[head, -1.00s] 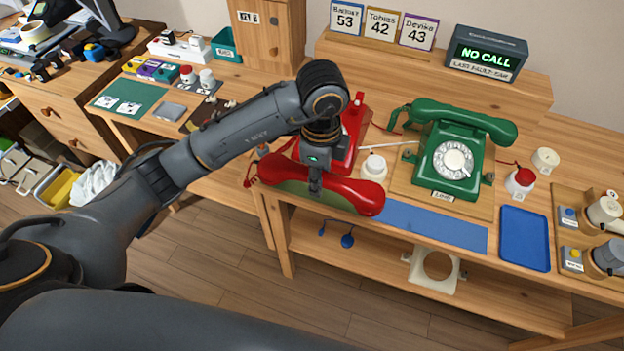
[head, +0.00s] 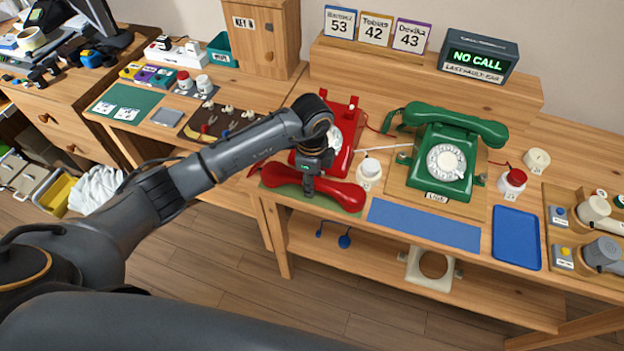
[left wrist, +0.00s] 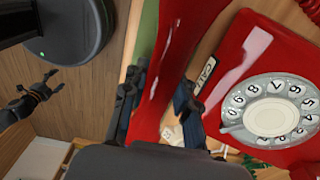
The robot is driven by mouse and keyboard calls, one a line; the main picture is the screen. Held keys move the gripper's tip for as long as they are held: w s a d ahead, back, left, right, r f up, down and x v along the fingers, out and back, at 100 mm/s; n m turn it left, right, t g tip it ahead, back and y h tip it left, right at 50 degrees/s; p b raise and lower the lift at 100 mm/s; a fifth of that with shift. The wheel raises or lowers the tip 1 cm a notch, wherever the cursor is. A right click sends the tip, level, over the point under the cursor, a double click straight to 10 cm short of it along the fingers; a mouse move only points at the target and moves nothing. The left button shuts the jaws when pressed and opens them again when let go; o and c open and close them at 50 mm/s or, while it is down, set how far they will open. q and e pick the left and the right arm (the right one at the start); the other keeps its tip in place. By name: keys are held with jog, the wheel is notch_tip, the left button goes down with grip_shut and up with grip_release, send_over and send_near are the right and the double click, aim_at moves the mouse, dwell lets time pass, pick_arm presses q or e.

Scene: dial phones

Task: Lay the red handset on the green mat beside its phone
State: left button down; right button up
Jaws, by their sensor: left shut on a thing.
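The red handset (head: 340,194) is gripped across its middle by my left gripper (head: 309,190). It lies lengthwise over the green mat (head: 318,206), at the mat's level or just above; I cannot tell whether it touches. The red phone (head: 343,150) stands right behind, its cradle bare and its dial partly hidden by my arm. In the left wrist view, the handset (left wrist: 178,45) runs between my two fingers, with a strip of the mat (left wrist: 148,35) to its left and the red phone (left wrist: 235,75) to its right.
A white-lidded jar (head: 369,172) stands close to the handset's right end. A blue mat (head: 424,223) lies to the right, below the green phone (head: 445,158) with its handset on. A blue tray (head: 516,238) is farther right. The table's front edge runs close by.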

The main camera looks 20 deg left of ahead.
pick_arm(q)
jog(key=shift+f, duration=0.15)
jog(key=c, duration=1)
grip_release()
jog(key=shift+c, duration=0.2)
jog(key=shift+r, duration=0.65)
notch_tip(320, 180, up, 11)
jog(key=b, duration=0.1)
jog(key=shift+b, duration=0.4)
